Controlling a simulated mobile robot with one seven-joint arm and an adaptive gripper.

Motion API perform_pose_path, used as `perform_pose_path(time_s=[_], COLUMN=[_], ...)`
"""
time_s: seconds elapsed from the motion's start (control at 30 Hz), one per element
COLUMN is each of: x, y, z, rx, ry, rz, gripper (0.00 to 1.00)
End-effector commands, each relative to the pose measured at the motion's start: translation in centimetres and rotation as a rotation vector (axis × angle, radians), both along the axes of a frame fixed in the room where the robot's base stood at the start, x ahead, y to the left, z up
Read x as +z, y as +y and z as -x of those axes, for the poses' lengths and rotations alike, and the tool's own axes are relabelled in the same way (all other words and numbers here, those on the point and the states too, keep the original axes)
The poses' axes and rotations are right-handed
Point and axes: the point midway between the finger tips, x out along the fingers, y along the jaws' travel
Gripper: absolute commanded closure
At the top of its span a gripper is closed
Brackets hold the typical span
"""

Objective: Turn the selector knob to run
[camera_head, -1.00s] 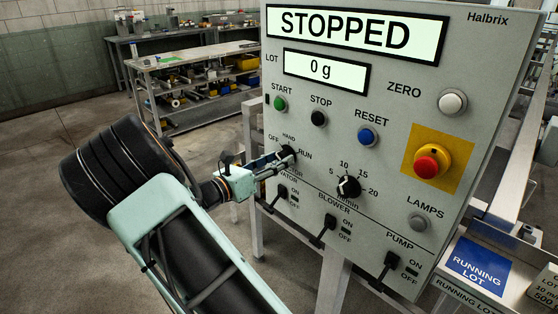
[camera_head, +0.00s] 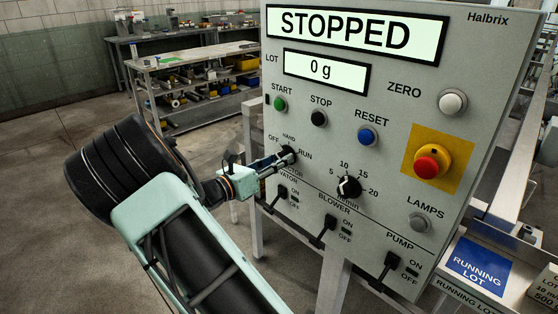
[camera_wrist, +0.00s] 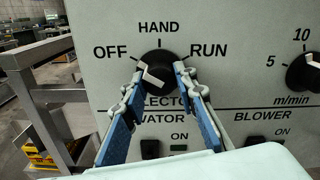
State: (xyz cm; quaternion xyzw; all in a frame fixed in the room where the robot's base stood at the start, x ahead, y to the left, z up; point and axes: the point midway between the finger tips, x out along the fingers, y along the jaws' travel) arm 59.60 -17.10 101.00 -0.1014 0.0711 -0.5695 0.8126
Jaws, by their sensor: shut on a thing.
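The black selector knob (camera_wrist: 160,68) is on the panel between the labels OFF, HAND and RUN. In the wrist view its white pointer mark is turned to the upper left, toward OFF. The knob also shows small in the head view (camera_head: 290,153), partly behind the fingers. My gripper (camera_wrist: 160,78) has one fingertip on each side of the knob and is shut on it. In the head view my gripper (camera_head: 283,161) reaches the panel from the left. The panel display (camera_head: 355,34) reads STOPPED.
Start (camera_head: 280,103), stop (camera_head: 319,118) and reset (camera_head: 367,136) buttons sit above the knob. A rate dial (camera_head: 348,187) is to its right, and an elevator switch (camera_head: 281,192) is close below my gripper. A red emergency button (camera_head: 428,165) is farther right.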

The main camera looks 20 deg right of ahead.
Motion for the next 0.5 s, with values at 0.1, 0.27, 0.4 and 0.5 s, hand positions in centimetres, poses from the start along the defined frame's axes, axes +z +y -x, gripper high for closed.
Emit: perform_pose_path(time_s=[0.1,0.27,0.4,0.5], x=[-0.09,-0.19,-0.25,-0.29], y=[0.02,0.03,0.03,0.04], z=[0.01,0.01,-0.01,0.0], rx=[0.0,0.0,0.0,0.0], ry=[-0.031,-0.112,-0.217,-0.304], rz=[-0.011,-0.041,-0.08,-0.111], gripper=[0.98,0.98,0.98,0.98])
